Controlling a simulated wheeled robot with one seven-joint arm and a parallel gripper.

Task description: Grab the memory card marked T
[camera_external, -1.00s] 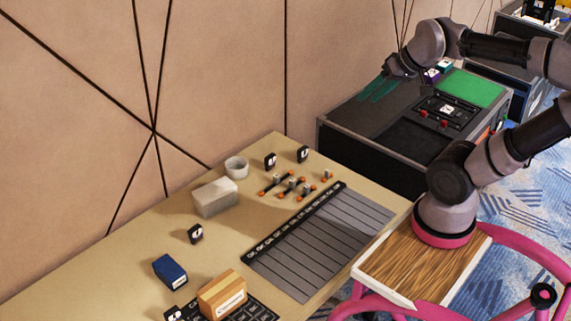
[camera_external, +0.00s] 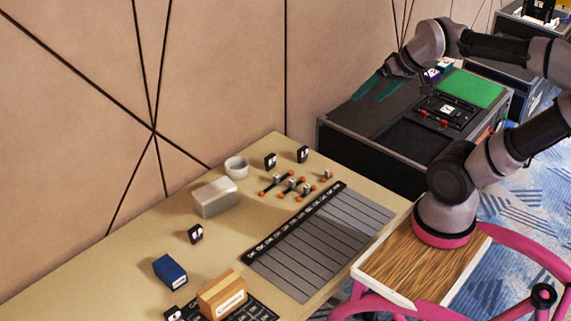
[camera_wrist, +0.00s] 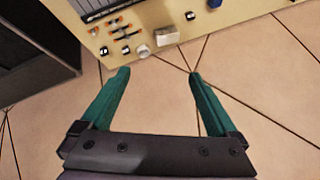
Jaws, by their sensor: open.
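Several small black cards with white labels stand on the tan table (camera_external: 120,277); I cannot read which bears a T. Two stand near the back, one card (camera_external: 270,160) beside the round cup and another card (camera_external: 303,154) to its right. A third card (camera_external: 195,234) stands before the grey box, and a fourth (camera_external: 172,312) is at the bottom edge. The back pair also shows in the wrist view as a card (camera_wrist: 103,51) and a card (camera_wrist: 126,50). My gripper (camera_external: 362,96) is open and empty, away from the cards; its teal fingers frame bare wall in the wrist view (camera_wrist: 159,74).
A grey box (camera_external: 215,198), white cup (camera_external: 236,167), orange-ended rods (camera_external: 290,187) and slotted grey panel (camera_external: 318,240) occupy the table. A blue box (camera_external: 170,271) and wooden block (camera_external: 222,295) are in front. A dark cabinet (camera_external: 365,153) stands at the right. The wall borders the table.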

